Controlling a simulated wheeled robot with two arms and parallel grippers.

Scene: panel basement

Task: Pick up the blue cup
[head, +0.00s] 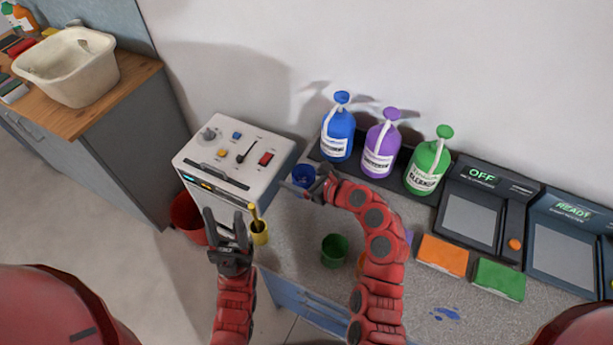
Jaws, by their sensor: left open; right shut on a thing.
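The blue cup (304,176) stands on the grey counter between the white control box and the blue bottle. My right gripper (312,187) is at the cup, shut on it; its fingers hide part of the cup's front. I cannot tell whether the cup touches the counter. My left gripper (226,222) is open and empty, fingers pointing up, in front of the control box and left of a yellow cup.
The yellow cup (260,236) holds a yellow-handled tool. A green cup (334,250) stands beside my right arm. The control box (236,160), blue bottle (338,135), purple bottle (380,150) and green bottle (427,167) stand behind. Sponges (442,255) and a blue spill (446,313) lie right.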

